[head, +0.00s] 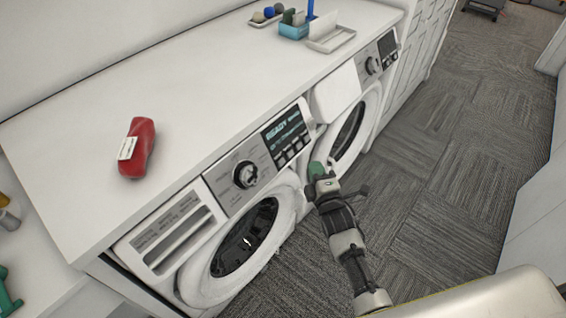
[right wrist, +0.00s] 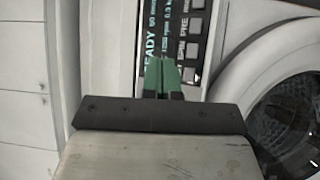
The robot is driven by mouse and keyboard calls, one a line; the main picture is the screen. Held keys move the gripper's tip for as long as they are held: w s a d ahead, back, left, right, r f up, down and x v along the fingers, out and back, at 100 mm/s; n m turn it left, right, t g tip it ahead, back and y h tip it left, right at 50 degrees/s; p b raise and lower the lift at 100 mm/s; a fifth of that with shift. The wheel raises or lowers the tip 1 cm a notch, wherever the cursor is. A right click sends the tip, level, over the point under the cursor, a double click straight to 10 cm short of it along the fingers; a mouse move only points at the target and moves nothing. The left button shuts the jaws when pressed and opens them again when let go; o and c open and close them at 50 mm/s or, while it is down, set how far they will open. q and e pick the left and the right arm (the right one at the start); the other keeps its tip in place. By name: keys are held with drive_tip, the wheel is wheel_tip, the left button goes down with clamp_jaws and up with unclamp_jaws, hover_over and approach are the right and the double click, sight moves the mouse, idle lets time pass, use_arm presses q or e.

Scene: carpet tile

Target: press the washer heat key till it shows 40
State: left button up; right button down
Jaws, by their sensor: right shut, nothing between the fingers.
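The near washer (head: 215,262) has a front panel with a round dial (head: 246,174), a dark display (head: 284,128) and a row of small square keys (head: 292,150) under it. The display begins with READY; its smaller figures are too small to read surely. In the right wrist view the display (right wrist: 152,30) and keys (right wrist: 192,50) appear turned on their side. My right gripper (head: 318,170) is shut and empty, just in front of and below the panel's right end. Its green fingertips (right wrist: 160,62) overlap the display's edge beside the keys; contact cannot be told. My left gripper is not in view.
A second washer (head: 318,98) stands beyond the first, under the same white counter (head: 190,75). A red pouch-like object (head: 142,140) and a blue box (head: 294,31) lie on the counter. Grey carpet (head: 430,170) is clear to the right.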

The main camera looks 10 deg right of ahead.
sight(282, 162)
drive_tip(key=w+a+f+b, duration=0.3)
drive_tip(key=w+a+b, duration=0.1)
drive_tip(key=w+b, duration=0.1)
drive_tip(key=shift+w+a+f+b, duration=0.3)
drive_tip(key=shift+w+f+b, duration=0.1)
drive_tip(key=shift+b, duration=0.4)
drive_tip(key=shift+f, duration=0.1)
idle(1.4)
drive_tip(key=shift+w+a+f+b, duration=0.1)
drive_tip(key=shift+w+a+b, duration=0.15)
drive_tip(key=shift+w+b, duration=0.1)
drive_tip(key=shift+w+a+f+b, duration=0.15)
drive_tip(key=shift+b, duration=0.25)
idle(0.5)
idle(0.4)
drive_tip(key=shift+s+d+r+p, duration=0.35)
drive_tip(key=shift+s+d+p, duration=0.15)
drive_tip(key=shift+p, duration=0.3)
